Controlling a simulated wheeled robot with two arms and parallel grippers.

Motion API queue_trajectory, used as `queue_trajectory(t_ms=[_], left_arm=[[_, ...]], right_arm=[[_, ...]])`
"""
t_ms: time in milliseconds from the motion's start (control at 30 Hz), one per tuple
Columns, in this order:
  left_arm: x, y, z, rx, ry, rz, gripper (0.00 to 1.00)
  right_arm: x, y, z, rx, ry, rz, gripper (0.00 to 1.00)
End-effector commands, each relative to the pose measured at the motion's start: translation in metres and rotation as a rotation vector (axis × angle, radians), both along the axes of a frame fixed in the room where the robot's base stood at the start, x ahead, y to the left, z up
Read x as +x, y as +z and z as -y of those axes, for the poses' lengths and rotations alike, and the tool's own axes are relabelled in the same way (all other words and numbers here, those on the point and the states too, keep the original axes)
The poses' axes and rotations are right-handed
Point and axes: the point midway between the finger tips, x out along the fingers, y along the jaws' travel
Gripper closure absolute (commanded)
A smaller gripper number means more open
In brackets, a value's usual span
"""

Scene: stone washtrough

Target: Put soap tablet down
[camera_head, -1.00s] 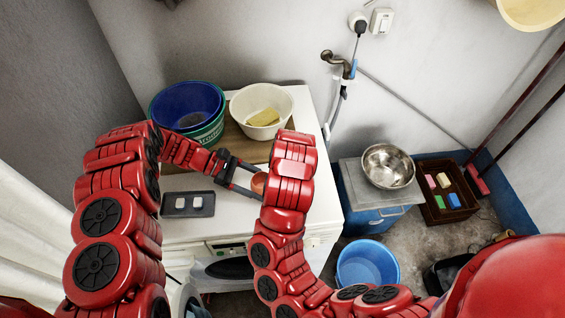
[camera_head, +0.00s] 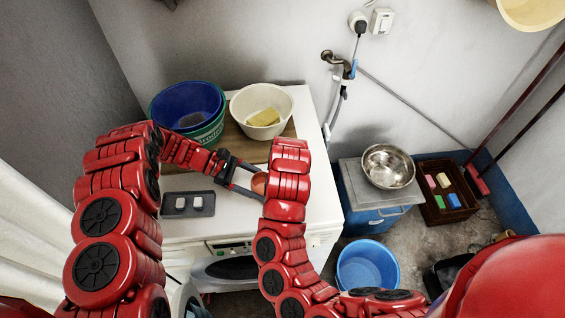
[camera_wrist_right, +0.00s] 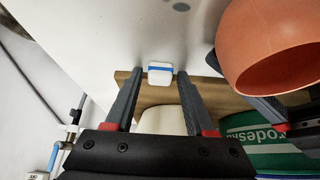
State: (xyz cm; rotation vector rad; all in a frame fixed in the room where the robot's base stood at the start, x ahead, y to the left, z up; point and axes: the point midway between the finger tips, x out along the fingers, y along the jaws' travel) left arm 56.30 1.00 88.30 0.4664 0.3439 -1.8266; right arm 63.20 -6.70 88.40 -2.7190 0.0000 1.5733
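A white soap tablet with a blue band (camera_wrist_right: 160,73) shows in the right wrist view on the white machine top, at the edge of the wooden board. My right gripper (camera_wrist_right: 160,77) is open, its fingertips on either side of the tablet with small gaps visible. The head view hides this gripper and tablet behind my right arm. My left gripper (camera_head: 246,182) is shut on an orange-brown cup (camera_head: 259,184), which also shows large at upper right in the right wrist view (camera_wrist_right: 275,50). Two white tablets (camera_head: 202,203) lie on a dark tray (camera_head: 172,212).
Blue and green tubs (camera_head: 187,106) and a cream basin (camera_head: 262,98) with a yellow item stand on the board (camera_head: 240,146) behind my grippers. A steel bowl (camera_head: 388,166), a crate (camera_head: 447,190) and a blue bucket (camera_head: 367,265) are to the right.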

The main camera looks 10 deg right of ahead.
Motion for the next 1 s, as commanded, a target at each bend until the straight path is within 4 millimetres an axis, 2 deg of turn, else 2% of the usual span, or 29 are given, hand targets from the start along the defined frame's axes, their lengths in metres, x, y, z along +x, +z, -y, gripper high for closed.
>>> queue_trajectory(t_ms=[33, 200, 267, 300, 567, 667, 767, 1000], left_arm=[[0.0, 0.0, 0.0, 0.0, 0.0, 0.0, 0.53], [0.0, 0.0, 0.0, 0.0, 0.0, 0.0, 0.53], [0.0, 0.0, 0.0, 0.0, 0.0, 0.0, 0.53], [0.0, 0.0, 0.0, 0.0, 0.0, 0.0, 0.53], [0.0, 0.0, 0.0, 0.0, 0.0, 0.0, 0.53], [0.0, 0.0, 0.0, 0.0, 0.0, 0.0, 0.53], [0.0, 0.0, 0.0, 0.0, 0.0, 0.0, 0.53], [0.0, 0.0, 0.0, 0.0, 0.0, 0.0, 0.53]], right_arm=[[0.0, 0.0, 0.0, 0.0, 0.0, 0.0, 0.56], [0.0, 0.0, 0.0, 0.0, 0.001, 0.0, 0.87], [0.0, 0.0, 0.0, 0.0, 0.0, 0.0, 0.98], [0.0, 0.0, 0.0, 0.0, 0.001, 0.0, 1.0], [0.0, 0.0, 0.0, 0.0, 0.001, 0.0, 1.0], [0.0, 0.006, 0.0, -0.002, 0.001, 0.001, 1.0], [0.001, 0.022, -0.001, -0.002, 0.002, 0.005, 1.0], [0.001, 0.073, -0.001, -0.001, 0.0, 0.005, 1.0]])
